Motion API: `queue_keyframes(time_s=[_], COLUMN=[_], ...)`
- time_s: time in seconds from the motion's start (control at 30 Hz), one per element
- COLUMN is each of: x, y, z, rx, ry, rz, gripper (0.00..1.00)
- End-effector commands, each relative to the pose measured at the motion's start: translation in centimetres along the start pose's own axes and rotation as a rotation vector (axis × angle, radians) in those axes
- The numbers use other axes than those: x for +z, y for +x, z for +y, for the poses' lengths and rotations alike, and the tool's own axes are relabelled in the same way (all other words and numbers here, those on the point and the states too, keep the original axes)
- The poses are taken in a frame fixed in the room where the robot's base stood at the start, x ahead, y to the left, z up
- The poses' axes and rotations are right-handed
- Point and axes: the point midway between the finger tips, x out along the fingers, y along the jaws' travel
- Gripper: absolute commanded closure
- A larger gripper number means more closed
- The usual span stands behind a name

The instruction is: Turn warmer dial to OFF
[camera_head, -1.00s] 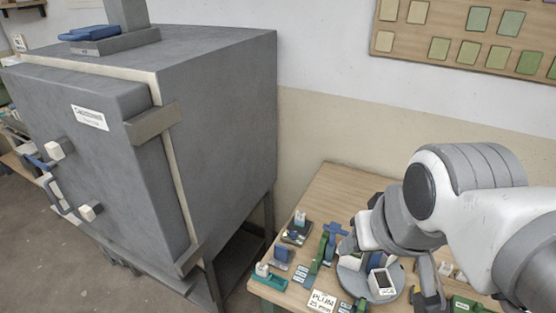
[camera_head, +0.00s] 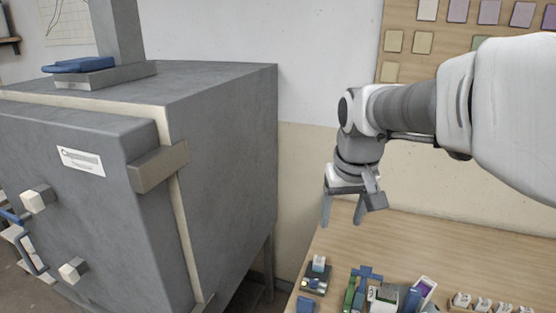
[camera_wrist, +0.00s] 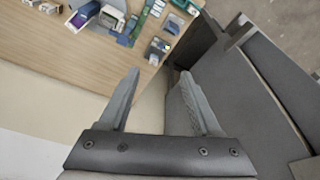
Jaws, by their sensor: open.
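My gripper (camera_head: 343,210) is open and empty, pointing down above the back left part of the wooden table (camera_head: 440,240). In the wrist view its two fingers (camera_wrist: 160,76) are spread with nothing between them. A small dark device with a pale block-like top (camera_head: 316,277) stands near the table's left edge, below my gripper and nearer the camera. It also seems to show in the wrist view (camera_wrist: 158,49), just beyond the fingertips. It may be the warmer, but I cannot make out a dial or an OFF mark.
A large grey kiln (camera_head: 215,150) stands left of the table, its side also close to my gripper in the wrist view (camera_wrist: 260,90). Blue and green tools, small boxes (camera_head: 385,293) and pale blocks (camera_head: 480,303) lie on the front of the table. The table's back is clear.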

Motion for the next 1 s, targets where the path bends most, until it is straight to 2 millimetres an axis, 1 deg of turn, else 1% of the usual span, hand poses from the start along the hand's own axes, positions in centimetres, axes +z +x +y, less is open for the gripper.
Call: queue_keyframes(time_s=[0.03, 0.17, 0.3, 0.37, 0.5, 0.6, 0.7, 0.8, 1.0], x=[-1.1, -3.5, -5.9, -6.8, -8.7, -9.6, -10.2, -10.6, -10.7], y=[1.7, 5.0, 9.0, 10.8, 15.3, 18.3, 20.6, 22.2, 23.8], z=[0.0, -0.1, -0.1, -0.2, -0.2, -0.3, -0.3, -0.3, -0.4], rx=[-0.001, -0.003, -0.007, -0.010, -0.016, -0.020, -0.024, -0.026, -0.028], ry=[-0.002, -0.007, -0.011, -0.012, -0.014, -0.015, -0.015, -0.016, -0.016], rz=[-0.021, -0.066, -0.112, -0.133, -0.177, -0.207, -0.228, -0.242, -0.254], gripper=[0.35, 0.35, 0.35, 0.35, 0.35, 0.35, 0.35, 0.35, 0.35])
